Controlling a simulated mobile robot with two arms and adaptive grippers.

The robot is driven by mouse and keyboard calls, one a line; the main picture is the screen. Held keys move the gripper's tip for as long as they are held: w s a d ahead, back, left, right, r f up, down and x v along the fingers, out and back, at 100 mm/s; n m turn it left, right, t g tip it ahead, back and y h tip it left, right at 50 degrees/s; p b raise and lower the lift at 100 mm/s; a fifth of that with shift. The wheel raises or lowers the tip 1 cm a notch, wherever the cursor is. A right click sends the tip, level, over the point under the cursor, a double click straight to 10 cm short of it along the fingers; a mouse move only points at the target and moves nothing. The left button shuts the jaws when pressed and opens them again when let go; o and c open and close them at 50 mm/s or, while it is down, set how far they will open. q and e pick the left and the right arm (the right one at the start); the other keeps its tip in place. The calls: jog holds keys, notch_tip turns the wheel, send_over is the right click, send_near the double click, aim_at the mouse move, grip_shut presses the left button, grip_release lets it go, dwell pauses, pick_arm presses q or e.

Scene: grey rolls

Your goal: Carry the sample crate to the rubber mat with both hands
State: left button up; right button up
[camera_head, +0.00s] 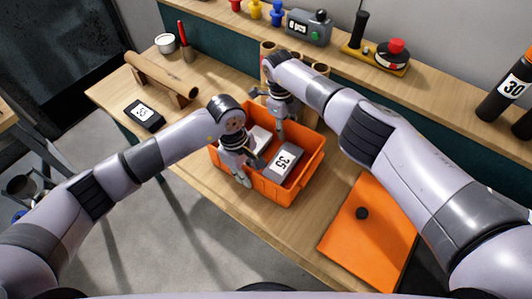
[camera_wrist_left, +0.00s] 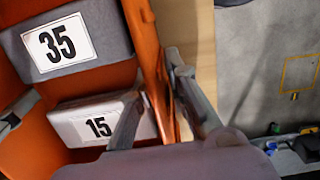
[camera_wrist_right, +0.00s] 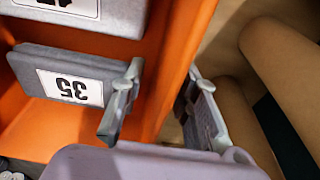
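The orange sample crate (camera_head: 283,190) stands on the wooden bench. It holds a grey block marked 35 (camera_head: 285,160) and a paler block (camera_head: 258,139), marked 15 in the left wrist view (camera_wrist_left: 95,122). My left gripper (camera_head: 244,170) is at the crate's near-left wall, its open fingers on either side of the wall (camera_wrist_left: 158,75). My right gripper (camera_head: 279,118) is at the far wall, its open fingers also either side of the wall (camera_wrist_right: 176,75). I cannot tell whether any finger touches it. A flat orange mat (camera_head: 352,235) lies to the right.
Brown rolls (camera_head: 320,69) stand behind the crate. A brown roll on a rack (camera_head: 160,73) and a dark block (camera_head: 144,115) are at left. Bare bench lies between crate and mat.

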pick_arm(q)
jog(key=shift+c, duration=0.4)
pick_arm(e)
jog(key=shift+c, duration=0.4)
pick_arm(q)
grip_shut()
pick_arm(e)
jog(key=shift+c, duration=1.3)
grip_shut()
pick_arm(q)
jog(key=shift+r, duration=0.1)
pick_arm(e)
jog(key=shift+r, duration=0.1)
